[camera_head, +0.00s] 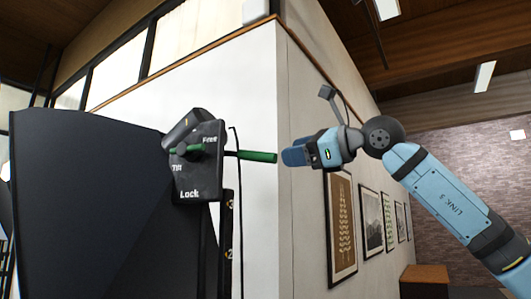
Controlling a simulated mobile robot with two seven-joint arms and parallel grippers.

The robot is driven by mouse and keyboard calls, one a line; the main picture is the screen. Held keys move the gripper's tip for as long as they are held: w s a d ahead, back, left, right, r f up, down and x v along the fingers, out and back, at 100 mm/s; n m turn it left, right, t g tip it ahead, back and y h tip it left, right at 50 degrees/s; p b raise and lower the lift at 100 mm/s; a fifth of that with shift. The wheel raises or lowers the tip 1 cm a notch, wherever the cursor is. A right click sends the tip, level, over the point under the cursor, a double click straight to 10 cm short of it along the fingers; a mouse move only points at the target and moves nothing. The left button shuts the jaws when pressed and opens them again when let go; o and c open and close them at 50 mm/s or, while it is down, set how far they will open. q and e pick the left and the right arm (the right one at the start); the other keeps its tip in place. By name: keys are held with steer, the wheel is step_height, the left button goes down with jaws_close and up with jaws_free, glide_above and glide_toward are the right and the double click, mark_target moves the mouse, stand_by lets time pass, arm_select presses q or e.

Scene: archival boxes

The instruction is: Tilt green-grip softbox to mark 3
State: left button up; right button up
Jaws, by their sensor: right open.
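The softbox (85,200) is a large dark panel at the left. At its right edge is a black bracket plate (205,178) labelled Free, Tilt and Lock. A green grip (258,156) sticks out to the right from the bracket. My right gripper (288,157) is open and empty, just to the right of the grip's tip, pointing at it with a small gap in the picture. Below the bracket a dark upright strip (228,240) bears small marks; a 2 seems readable, and mark 3 cannot be made out. My left gripper is not in view.
A thin black cable (239,200) hangs beside the upright strip. Behind stands a white wall corner (278,90) with framed pictures (342,225) along its right side. A brown box-like piece (425,280) stands at the lower right.

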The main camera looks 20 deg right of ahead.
mark_target(266, 157)
steer(key=p+x, duration=0.1)
steer(key=x, duration=0.7)
steer(key=shift+p, duration=0.4)
steer(key=shift+c, duration=0.5)
